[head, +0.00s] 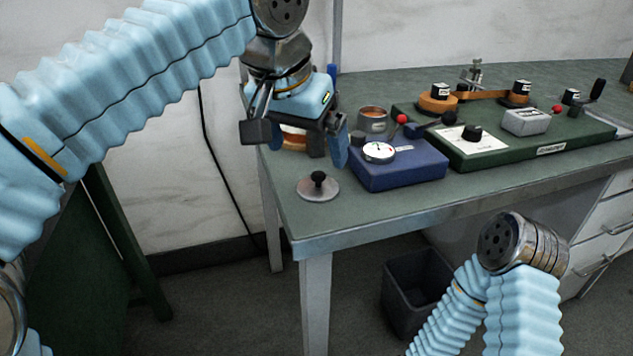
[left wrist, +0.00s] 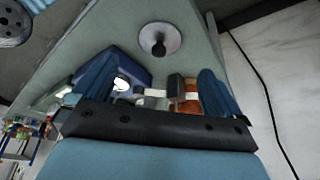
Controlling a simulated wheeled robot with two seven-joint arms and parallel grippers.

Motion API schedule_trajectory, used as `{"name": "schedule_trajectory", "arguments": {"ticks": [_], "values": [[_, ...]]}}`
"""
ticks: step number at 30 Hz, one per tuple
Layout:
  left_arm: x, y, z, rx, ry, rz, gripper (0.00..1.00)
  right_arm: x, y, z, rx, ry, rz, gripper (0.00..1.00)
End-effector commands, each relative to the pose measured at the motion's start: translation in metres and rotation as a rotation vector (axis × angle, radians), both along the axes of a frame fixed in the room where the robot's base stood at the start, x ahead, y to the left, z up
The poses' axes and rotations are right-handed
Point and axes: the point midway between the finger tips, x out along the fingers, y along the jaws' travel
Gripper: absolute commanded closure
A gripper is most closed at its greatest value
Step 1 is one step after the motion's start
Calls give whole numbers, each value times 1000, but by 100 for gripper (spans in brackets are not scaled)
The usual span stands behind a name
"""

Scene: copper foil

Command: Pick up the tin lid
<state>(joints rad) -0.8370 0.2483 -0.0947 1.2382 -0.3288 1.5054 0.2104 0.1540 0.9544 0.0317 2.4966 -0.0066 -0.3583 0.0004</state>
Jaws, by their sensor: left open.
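The tin lid (head: 330,190) is a flat grey disc with a black knob. It lies on the green bench top near the front left corner, and it also shows in the left wrist view (left wrist: 173,44), at the top, beyond the fingers. My left gripper (head: 303,152) is open above the bench, a little above and behind the lid, with nothing seen held between its fingers; in the left wrist view the two blue fingers (left wrist: 155,88) stand wide apart. An open tin (head: 372,124) with a copper-coloured inside stands behind the blue box. My right gripper is not visible.
A blue box (head: 405,170) with a dial gauge (head: 378,152) and red-tipped lever stands right of the lid. A long green machine (head: 560,143) fills the bench farther right. The bench top (head: 300,217) is bare in front of the lid. A dark bin (head: 412,300) stands below.

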Motion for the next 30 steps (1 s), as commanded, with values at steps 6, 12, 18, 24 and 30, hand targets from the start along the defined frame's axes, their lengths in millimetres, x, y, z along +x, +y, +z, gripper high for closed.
{"name": "schedule_trajectory", "arguments": {"ticks": [6, 12, 18, 24, 30], "values": [[10, -5, -27, 0, 0, 1, 0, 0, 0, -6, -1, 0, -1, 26], [18, -9, -51, 2, 1, 0, 0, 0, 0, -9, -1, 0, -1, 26], [27, -14, -74, 1, 0, 0, 0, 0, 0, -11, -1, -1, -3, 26], [28, -15, -77, -1, -2, 1, 0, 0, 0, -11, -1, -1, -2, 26], [28, -15, -76, -1, -1, 1, 21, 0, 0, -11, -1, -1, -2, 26]]}}
